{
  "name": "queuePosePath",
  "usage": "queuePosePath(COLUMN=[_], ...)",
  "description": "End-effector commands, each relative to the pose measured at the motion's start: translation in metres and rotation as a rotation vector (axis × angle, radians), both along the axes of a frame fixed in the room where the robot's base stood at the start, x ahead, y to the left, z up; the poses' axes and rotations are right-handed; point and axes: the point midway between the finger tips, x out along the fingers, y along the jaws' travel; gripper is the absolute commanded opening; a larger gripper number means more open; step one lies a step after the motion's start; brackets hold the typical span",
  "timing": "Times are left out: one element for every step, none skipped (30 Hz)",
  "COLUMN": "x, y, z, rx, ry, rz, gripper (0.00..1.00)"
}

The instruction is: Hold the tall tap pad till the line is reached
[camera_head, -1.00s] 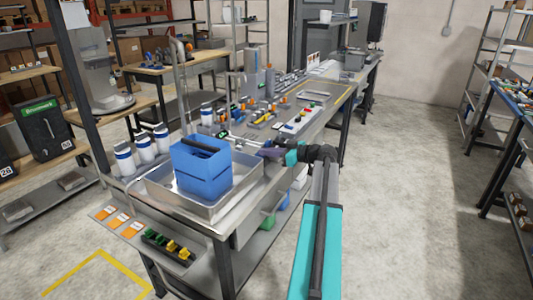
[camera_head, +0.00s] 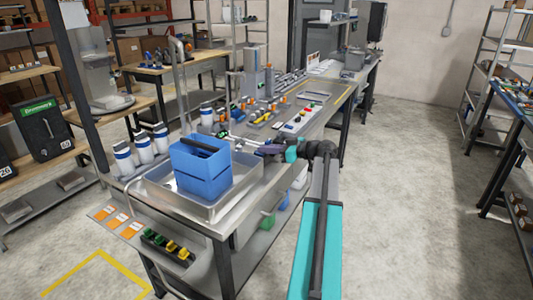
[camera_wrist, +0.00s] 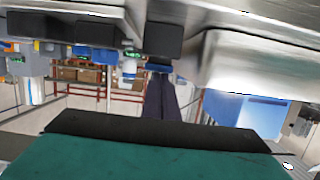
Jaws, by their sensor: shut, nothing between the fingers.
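A blue open-topped container (camera_head: 200,172) stands upright in a shallow steel tray (camera_head: 233,203) on the bench's near end; the wrist view shows the steel tray (camera_wrist: 260,62) and part of the blue container (camera_wrist: 240,112), upside down. A tall thin grey tap (camera_head: 180,75) rises behind the container. The container's inside, any line and the liquid level are hidden.
White bottles with blue bands (camera_head: 142,148) stand left of the tray. Several small coloured parts (camera_head: 270,112) lie farther along the bench. Orange-marked cards (camera_head: 118,219) sit on the near ledge. The floor (camera_head: 410,200) to the right is clear.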

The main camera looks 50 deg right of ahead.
Motion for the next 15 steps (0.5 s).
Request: queuePosePath(x=[0.0,0.001,0.001,0.001,0.001,-0.009,-0.014,-0.019,-0.025,-0.029,-0.034,-0.04,-0.044,-0.049,-0.055], y=[0.0,0.0,0.0,0.0,0.0,-0.003,-0.005,-0.006,-0.007,-0.008,-0.01,-0.011,-0.012,-0.013,-0.015], z=[0.007,0.011,0.018,0.022,0.027,0.025,0.027,0.028,0.03,0.032,0.033,0.035,0.036,0.037,0.039], rx=[-0.002,-0.002,-0.002,-0.001,-0.001,-0.001,0.0,-0.001,-0.001,-0.002,-0.002,-0.002,-0.001,-0.001,-0.001], ry=[-0.004,-0.006,-0.008,-0.01,-0.012,-0.012,-0.011,-0.012,-0.012,-0.013,-0.013,-0.013,-0.012,-0.014,-0.014], rz=[0.001,0.0,-0.001,-0.001,-0.002,-0.006,-0.008,-0.007,-0.006,-0.007,-0.008,-0.007,-0.006,-0.007,-0.007], gripper=[0.0,0.0,0.0,0.0,0.0,0.0,0.0,0.0,0.0,0.0,0.0,0.0,0.0,0.0,0.0])
